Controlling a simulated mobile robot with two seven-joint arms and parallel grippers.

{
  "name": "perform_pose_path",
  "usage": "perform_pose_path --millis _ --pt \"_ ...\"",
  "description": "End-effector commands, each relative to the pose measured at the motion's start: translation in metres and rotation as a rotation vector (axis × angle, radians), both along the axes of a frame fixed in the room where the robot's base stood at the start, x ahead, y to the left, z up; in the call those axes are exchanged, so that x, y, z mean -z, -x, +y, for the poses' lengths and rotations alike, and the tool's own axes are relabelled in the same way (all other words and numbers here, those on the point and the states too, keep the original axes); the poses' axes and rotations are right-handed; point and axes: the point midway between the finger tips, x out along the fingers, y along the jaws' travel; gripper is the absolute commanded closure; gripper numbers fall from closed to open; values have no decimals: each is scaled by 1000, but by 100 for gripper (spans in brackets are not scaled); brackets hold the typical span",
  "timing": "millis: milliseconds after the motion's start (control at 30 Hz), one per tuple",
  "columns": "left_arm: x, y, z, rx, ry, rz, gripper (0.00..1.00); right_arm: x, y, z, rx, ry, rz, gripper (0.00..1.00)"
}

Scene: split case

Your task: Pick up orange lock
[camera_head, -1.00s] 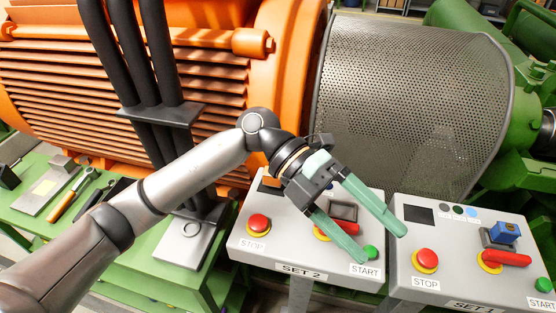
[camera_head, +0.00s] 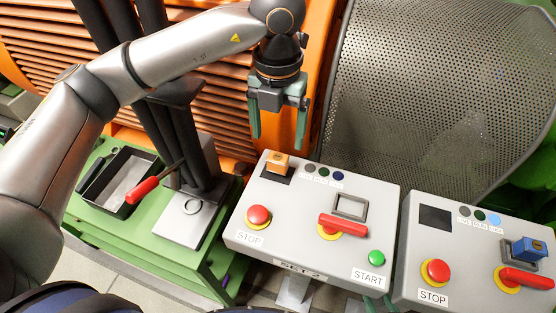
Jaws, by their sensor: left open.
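The orange lock (camera_head: 278,163) stands on the black square at the upper left of the SET 2 control box (camera_head: 300,222). My left gripper (camera_head: 278,139) is open and empty, with its two green fingers pointing down just above and behind the lock. The fingertips look apart from the lock, one to each side of it in the picture. My right gripper is not in view.
The SET 2 box has a red STOP button (camera_head: 258,216), a red switch handle (camera_head: 343,226) and a green START button (camera_head: 376,258). A SET 1 box with a blue lock (camera_head: 530,249) is at right. A black tray (camera_head: 118,182) and red-handled screwdriver (camera_head: 143,190) lie at left.

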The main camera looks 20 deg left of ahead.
Motion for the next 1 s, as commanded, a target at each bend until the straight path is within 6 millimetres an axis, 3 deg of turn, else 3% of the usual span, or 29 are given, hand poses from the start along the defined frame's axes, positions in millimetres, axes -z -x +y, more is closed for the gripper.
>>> perform_pose_path --millis 267,500,800,1000 --pt "23 4 -1 2 0 3 15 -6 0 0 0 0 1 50" --pt "58 8 -2 1 2 3 15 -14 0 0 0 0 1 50" --pt "65 8 -2 2 2 2 15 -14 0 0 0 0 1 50" --pt "65 8 -2 2 2 1 35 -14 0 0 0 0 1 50"
